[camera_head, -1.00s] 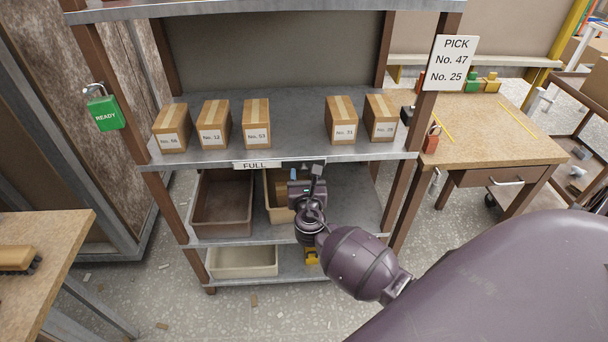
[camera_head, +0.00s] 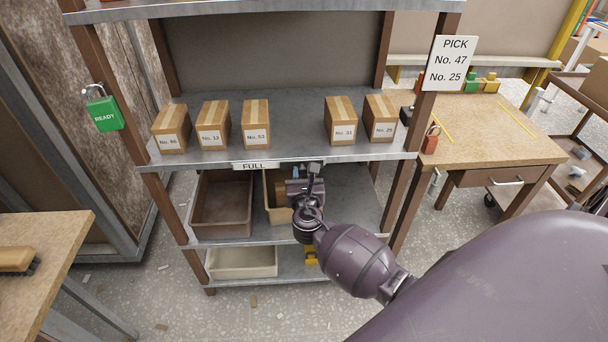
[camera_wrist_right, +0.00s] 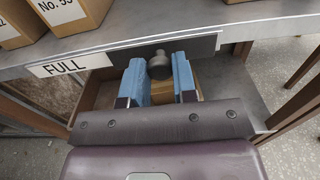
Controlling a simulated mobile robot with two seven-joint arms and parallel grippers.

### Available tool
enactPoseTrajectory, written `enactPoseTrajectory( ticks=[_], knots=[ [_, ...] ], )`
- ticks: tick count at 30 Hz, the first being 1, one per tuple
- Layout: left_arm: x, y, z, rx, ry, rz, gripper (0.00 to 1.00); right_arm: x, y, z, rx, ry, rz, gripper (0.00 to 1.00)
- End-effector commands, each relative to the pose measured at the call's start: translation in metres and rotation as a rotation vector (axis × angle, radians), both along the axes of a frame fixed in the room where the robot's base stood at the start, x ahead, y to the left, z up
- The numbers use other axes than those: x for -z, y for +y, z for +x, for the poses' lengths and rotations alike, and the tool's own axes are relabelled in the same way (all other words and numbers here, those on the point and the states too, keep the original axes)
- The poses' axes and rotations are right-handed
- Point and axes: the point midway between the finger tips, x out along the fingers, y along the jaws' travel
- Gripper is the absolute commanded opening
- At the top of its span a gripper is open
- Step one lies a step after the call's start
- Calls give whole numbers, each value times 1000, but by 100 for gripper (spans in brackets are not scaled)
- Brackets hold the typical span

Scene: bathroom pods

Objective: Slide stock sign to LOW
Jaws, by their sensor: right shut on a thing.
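The stock sign is on the front edge of the middle shelf. Its white label reading FULL (camera_head: 255,166) shows left of my gripper, and also in the right wrist view (camera_wrist_right: 68,66). A dark slider plate (camera_wrist_right: 203,46) lies to the right of the label, with a round dark knob (camera_wrist_right: 159,66) standing out from it. My right gripper (camera_head: 308,170) is at the shelf edge, its two blue fingers (camera_wrist_right: 158,78) on either side of the knob and shut on it. In the head view the knob is hidden by the gripper. My left gripper is not in view.
Several numbered cartons (camera_head: 256,124) stand on the shelf above. A wooden post (camera_head: 405,200) stands to the right. A green READY padlock (camera_head: 105,112) hangs at the left.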

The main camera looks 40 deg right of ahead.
Motion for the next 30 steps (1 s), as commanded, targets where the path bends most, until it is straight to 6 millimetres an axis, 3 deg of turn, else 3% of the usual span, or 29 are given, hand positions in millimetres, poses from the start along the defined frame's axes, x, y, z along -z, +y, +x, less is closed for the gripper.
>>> enactPoseTrajectory(
  ticks=[9, 15, 28, 29, 30],
  knots=[
    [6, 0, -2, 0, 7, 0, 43, 2, 71, 43, -4, 2, 5, 0],
    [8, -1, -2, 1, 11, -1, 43, 2, 104, 63, -2, 2, 2, 0],
    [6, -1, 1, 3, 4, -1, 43, 0, 114, 69, -6, 1, 3, 0],
    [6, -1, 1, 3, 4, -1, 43, 0, 114, 69, -6, 1, 3, 29],
    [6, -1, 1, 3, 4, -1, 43, 0, 114, 69, -6, 1, 3, 35]
  ],
)
